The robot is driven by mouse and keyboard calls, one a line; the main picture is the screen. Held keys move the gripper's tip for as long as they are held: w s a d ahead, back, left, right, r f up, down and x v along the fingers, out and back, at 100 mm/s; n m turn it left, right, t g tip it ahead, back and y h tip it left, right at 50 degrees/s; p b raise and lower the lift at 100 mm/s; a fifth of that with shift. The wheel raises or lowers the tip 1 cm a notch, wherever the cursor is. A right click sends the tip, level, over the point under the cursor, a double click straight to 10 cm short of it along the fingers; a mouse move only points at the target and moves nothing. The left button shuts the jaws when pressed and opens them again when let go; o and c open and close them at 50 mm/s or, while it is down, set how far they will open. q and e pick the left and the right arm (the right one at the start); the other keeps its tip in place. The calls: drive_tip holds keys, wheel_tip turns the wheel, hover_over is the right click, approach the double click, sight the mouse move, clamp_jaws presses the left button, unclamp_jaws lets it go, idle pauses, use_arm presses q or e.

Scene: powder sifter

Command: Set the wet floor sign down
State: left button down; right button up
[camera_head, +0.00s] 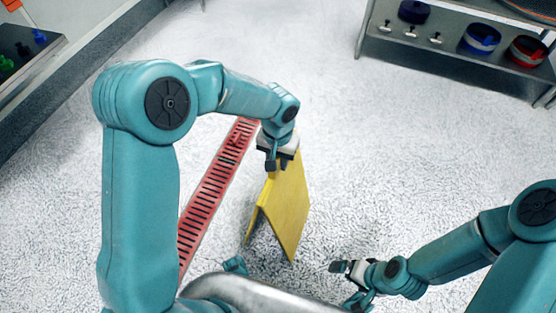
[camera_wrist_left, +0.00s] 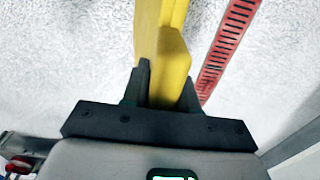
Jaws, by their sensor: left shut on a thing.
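The yellow wet floor sign (camera_head: 286,208) is in the middle of the head view, upright with its two panels spread in an A shape. My left gripper (camera_head: 278,165) is shut on its top edge from above. In the left wrist view the yellow sign (camera_wrist_left: 164,58) sits between the two dark fingers of my left gripper (camera_wrist_left: 163,88). The sign's lower edges are at or close to the floor; I cannot tell whether they touch. My right gripper (camera_head: 341,267) is low at the lower right, apart from the sign, and its jaws are too small to judge.
A red slotted floor grate (camera_head: 210,200) runs along the left of the sign and also shows in the left wrist view (camera_wrist_left: 227,45). A grey shelf (camera_head: 450,58) with blue and red round items stands at the upper right. The speckled floor (camera_head: 400,150) right of the sign is clear.

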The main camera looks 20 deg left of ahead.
use_arm(q)
drive_tip(key=shift+r, duration=0.1)
drive_tip(key=shift+f, duration=0.2)
drive_tip(key=c, duration=0.9)
unclamp_jaws()
wheel_tip(320, 180, up, 12)
drive_tip(key=p, duration=0.4)
drive_tip(key=shift+r, duration=0.25)
